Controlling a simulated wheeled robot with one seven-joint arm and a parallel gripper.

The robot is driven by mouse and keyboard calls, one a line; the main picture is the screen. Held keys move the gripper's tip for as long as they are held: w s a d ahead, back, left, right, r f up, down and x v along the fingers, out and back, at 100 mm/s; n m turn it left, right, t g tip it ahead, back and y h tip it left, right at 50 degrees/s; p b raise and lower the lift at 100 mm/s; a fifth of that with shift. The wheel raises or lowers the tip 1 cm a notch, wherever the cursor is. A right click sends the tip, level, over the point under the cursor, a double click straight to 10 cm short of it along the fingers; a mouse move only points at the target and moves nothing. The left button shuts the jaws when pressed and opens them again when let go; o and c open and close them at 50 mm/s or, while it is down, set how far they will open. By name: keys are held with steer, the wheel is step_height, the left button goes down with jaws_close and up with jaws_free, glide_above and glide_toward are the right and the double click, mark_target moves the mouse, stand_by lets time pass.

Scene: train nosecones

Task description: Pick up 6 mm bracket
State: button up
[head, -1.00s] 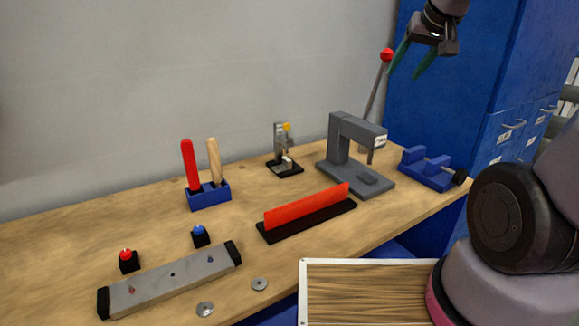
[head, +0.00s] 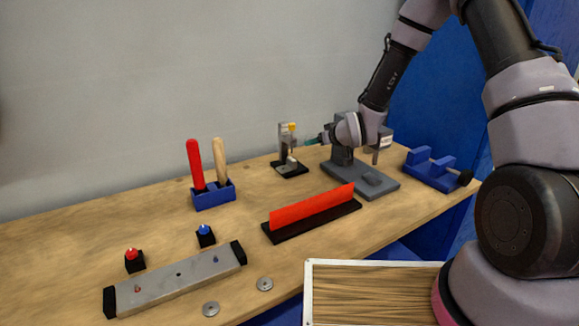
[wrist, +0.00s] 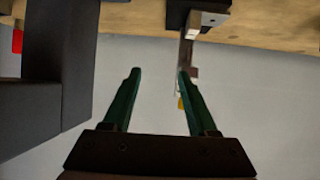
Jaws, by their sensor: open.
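No part is clearly labelled as the 6 mm bracket. A small grey upright piece (head: 283,139) with a yellow tip stands on a black base (head: 291,169) at the back of the bench; I cannot tell whether it is the bracket. My gripper (head: 312,141) is just right of it, its green fingers pointing left towards it. In the wrist view, upside down, my gripper (wrist: 158,73) is open and empty.
A grey press (head: 362,180) stands close by my wrist; a dark block (wrist: 45,75) fills the wrist view's left side. A red bar (head: 312,206), a blue tool holder (head: 213,197), a grey bar with black ends (head: 175,280) and a blue vise (head: 435,172) share the bench (head: 60,240).

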steer(key=y, duration=0.1)
glide_toward(295, 161)
steer(key=shift+n+t, duration=0.3)
steer(key=shift+t, duration=0.1)
steer(key=x, duration=0.4)
steer(key=shift+a+f, duration=0.1)
steer(key=shift+f, duration=0.1)
steer(key=shift+w+a+f+y, duration=0.15)
steer(key=shift+y, duration=0.15)
steer(key=x, duration=0.7)
steer(key=shift+f, duration=0.2)
jaws_close()
